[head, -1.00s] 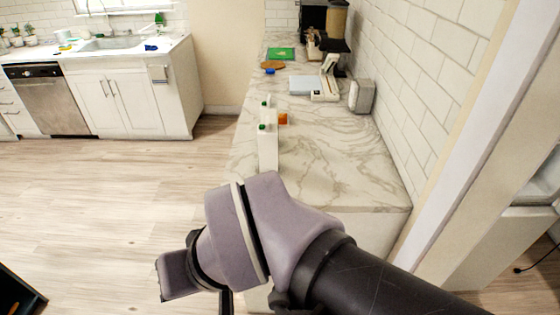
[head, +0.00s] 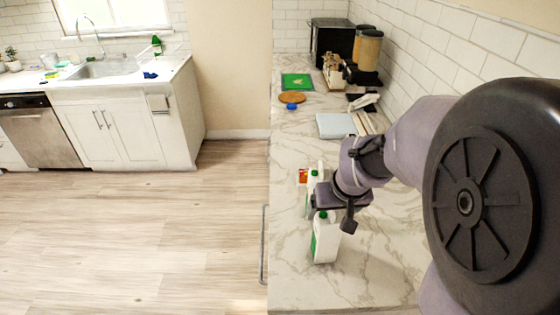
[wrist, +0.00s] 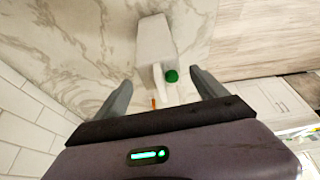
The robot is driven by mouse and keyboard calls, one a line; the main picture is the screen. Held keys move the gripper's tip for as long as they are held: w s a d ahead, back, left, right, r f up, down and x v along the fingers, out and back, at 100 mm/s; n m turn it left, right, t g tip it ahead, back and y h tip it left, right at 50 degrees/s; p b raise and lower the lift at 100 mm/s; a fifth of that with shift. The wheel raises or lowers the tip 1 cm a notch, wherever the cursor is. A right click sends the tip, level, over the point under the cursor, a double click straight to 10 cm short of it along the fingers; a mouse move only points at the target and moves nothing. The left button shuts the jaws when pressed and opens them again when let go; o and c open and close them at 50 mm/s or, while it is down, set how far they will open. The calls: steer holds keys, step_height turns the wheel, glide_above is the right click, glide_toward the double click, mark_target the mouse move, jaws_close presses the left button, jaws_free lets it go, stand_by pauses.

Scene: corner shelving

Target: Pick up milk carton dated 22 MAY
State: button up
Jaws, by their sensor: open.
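Two white milk cartons with green caps stand on the marble counter. The nearer carton (head: 326,245) is upright with a green label on its left side. The farther carton (head: 313,180) is partly hidden behind my gripper (head: 331,210). No date is readable on either one. My gripper is open and sits above and just behind the nearer carton. In the wrist view, a white carton (wrist: 154,42) with a green cap lies ahead of and between the spread fingers of my gripper (wrist: 160,82). I cannot tell if they touch it.
A red-orange item (head: 302,175) stands left of the farther carton. A pale flat device (head: 336,125), a blue-lidded item (head: 291,106), a round wooden board (head: 291,98) and a green board (head: 297,81) lie farther back. The tiled wall (head: 460,60) bounds the counter's right; the front counter is clear.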

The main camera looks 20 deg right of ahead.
steer(key=b+x, duration=0.1)
steer(key=x, duration=0.1)
steer(key=b+x, duration=0.1)
steer(key=x, duration=0.2)
steer(key=shift+s, duration=0.25)
steer(key=shift+w+f, duration=0.15)
steer(key=shift+c, duration=0.9)
jaws_close()
